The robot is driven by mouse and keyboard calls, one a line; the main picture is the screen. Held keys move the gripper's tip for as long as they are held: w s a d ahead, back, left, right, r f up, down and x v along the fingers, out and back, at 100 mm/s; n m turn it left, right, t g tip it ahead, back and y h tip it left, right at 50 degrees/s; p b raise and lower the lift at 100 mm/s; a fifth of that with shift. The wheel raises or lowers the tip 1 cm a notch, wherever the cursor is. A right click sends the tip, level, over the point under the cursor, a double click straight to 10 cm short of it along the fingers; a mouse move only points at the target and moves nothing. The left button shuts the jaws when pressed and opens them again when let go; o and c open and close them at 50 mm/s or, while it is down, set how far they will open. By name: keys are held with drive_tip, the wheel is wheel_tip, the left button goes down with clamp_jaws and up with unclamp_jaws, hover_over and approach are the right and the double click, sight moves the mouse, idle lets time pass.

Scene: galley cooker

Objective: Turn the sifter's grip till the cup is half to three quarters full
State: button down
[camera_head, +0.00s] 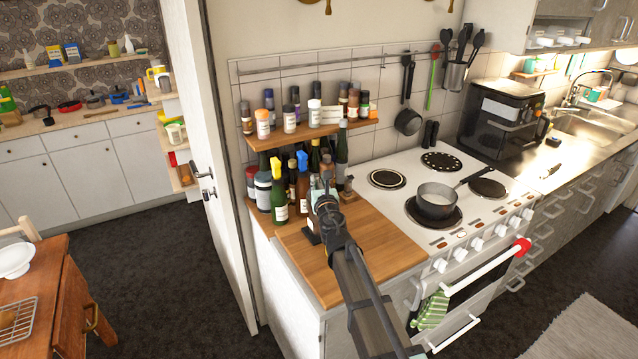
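My gripper (327,203) is over the back left of the wooden worktop (390,250) beside the cooker, in front of a group of bottles. My arm comes up from the bottom of the picture and covers much of what lies beyond it. Its fingers are small and dark, and I cannot tell whether they are open or shut. A small part of a pale thing with a dark base (312,238) shows just left of my gripper; I cannot tell whether it is the sifter or its stand. I cannot make out the sifter's grip, the cup or how full it is.
A white cooker (400,210) with a saucepan (437,200) stands to the right. The worktop's front is clear. An open door (205,190) is at left.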

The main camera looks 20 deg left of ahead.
drive_tip(key=shift+m+h, duration=0.3)
drive_tip(key=shift+h, duration=0.1)
